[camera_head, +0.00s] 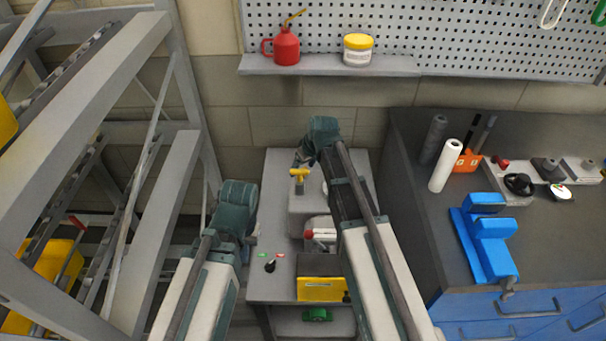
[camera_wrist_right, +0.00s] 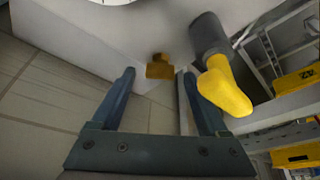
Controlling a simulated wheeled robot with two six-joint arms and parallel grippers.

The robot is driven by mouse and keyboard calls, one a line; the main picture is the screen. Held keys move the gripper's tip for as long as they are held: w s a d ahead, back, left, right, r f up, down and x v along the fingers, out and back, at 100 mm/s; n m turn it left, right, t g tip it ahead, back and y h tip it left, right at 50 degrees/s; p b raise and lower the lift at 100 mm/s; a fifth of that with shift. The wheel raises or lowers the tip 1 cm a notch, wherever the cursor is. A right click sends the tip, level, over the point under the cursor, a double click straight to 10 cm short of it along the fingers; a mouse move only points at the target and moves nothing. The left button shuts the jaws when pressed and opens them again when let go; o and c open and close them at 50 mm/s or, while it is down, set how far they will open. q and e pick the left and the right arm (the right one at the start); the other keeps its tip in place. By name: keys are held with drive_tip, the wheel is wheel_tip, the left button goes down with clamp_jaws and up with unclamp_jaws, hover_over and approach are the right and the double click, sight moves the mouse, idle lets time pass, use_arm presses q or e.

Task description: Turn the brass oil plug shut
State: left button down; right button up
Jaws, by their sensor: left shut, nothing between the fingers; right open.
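The brass oil plug (camera_wrist_right: 160,70) is a small dull brass block with a stub on the pale side face of the machine (camera_wrist_right: 95,35) in the right wrist view. I cannot make it out in the head view. My right gripper (camera_wrist_right: 160,75) is open, its two fingers apart and pointing toward the plug. The plug appears between the fingertips, with no clear contact. In the head view, my right arm reaches over the bench to the machine's far end. My left gripper (camera_head: 256,231) is shut and empty by the bench's left edge, mostly hidden behind its wrist.
A yellow T-handle (camera_head: 299,175) stands on the machine; its yellow bar (camera_wrist_right: 225,88) looms close by my right finger. A red-knobbed part (camera_head: 310,234), a black lever (camera_head: 270,265) and a yellow-fronted bin (camera_head: 320,289) are nearer. A blue vise (camera_head: 490,240) stands right.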

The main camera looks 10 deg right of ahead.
drive_tip(key=shift+w+f, duration=0.1)
drive_tip(key=shift+f, duration=0.05)
drive_tip(key=shift+c, duration=0.3)
clamp_jaws()
drive_tip(key=shift+m, duration=0.3)
drive_tip(key=m+h, duration=0.1)
drive_tip(key=m, duration=0.2)
drive_tip(key=shift+a, duration=0.2)
drive_tip(key=shift+m+h, duration=0.8)
drive_tip(key=shift+m, duration=0.9)
